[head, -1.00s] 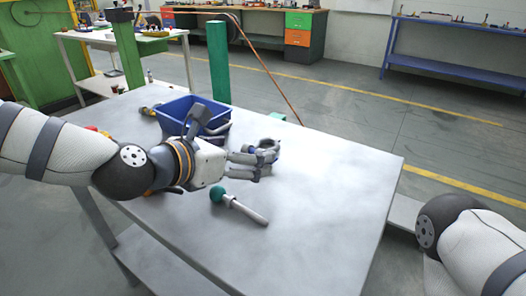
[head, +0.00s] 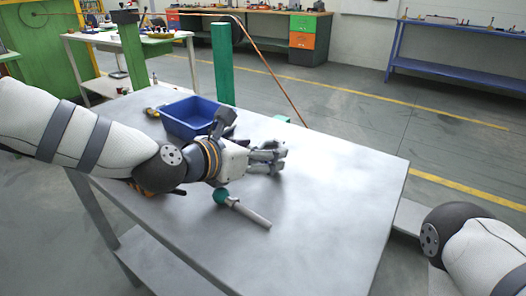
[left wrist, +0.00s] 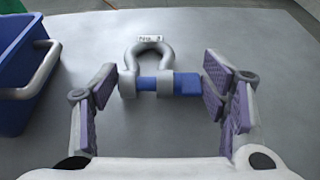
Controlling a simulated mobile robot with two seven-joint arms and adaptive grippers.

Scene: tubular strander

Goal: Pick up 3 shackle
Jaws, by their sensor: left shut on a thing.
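The shackle (left wrist: 147,84) is a grey bow with a blue pin, and a small white tag lies at its top in the left wrist view. The tag's print is blurred and seems to read "No 3". My left gripper (left wrist: 160,86) is shut on the shackle, its purple-padded fingers at the two ends of the pin. In the head view my left gripper (head: 274,157) is low over the grey table, and its fingers mostly hide the shackle. I cannot tell whether the shackle touches the table. My right arm shows at the right edge, its gripper out of view.
A blue bin (head: 183,128) stands behind my left forearm; its rim and grey handle (left wrist: 36,75) show at the left in the wrist view. A grey rod with a green ball end (head: 246,210) lies in front of the gripper. The table's right side (head: 350,190) is clear.

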